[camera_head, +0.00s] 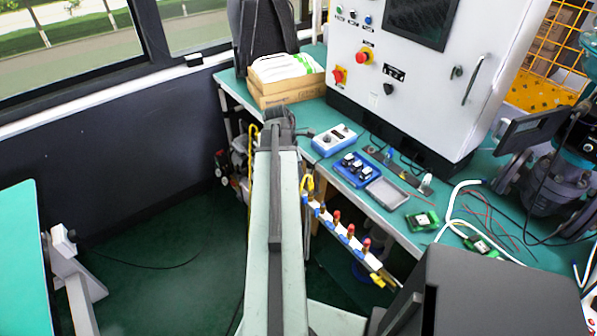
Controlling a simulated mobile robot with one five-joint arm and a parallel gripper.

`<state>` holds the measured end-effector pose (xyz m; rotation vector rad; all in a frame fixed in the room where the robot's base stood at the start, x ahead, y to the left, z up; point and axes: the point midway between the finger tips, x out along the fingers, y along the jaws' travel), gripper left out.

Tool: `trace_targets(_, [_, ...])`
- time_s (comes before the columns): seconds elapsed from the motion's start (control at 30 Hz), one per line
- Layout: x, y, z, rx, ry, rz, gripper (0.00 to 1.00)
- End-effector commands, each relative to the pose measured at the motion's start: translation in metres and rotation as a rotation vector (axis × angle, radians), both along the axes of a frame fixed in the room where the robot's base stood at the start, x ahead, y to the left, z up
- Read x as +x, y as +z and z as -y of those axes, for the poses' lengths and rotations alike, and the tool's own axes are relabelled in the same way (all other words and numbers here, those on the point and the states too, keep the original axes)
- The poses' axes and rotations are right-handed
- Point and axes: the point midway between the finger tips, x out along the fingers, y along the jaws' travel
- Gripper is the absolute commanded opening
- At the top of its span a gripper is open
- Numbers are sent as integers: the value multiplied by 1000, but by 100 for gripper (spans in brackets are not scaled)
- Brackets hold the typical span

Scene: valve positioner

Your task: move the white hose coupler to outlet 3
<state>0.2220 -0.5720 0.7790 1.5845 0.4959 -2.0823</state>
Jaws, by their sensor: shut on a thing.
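A slanting manifold bar (351,246) runs along the front edge of the green workbench. It carries several red-topped valves (337,216) and blue fittings, with yellow fittings at its upper left end (308,184) and lower right end (378,280). Outlet numbers are too small to read, so I cannot tell which is outlet 3. I cannot make out the white hose coupler. My pale arm link rises through the middle to a dark joint. No gripper fingers show, and whatever they hold is hidden.
The green workbench (405,232) holds a control cabinet (410,75), a blue tray (357,170), a grey tray (386,193), a cardboard box (290,90), circuit boards and a white hose (447,212). A dark box (500,295) fills the lower right. Open green floor (170,250) lies left.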

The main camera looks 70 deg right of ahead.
Motion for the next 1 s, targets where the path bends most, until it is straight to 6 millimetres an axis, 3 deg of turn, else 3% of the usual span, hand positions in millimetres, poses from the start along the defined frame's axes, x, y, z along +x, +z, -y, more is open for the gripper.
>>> trace_targets(1.0, [0, 14, 0, -1, 1, 0, 0])
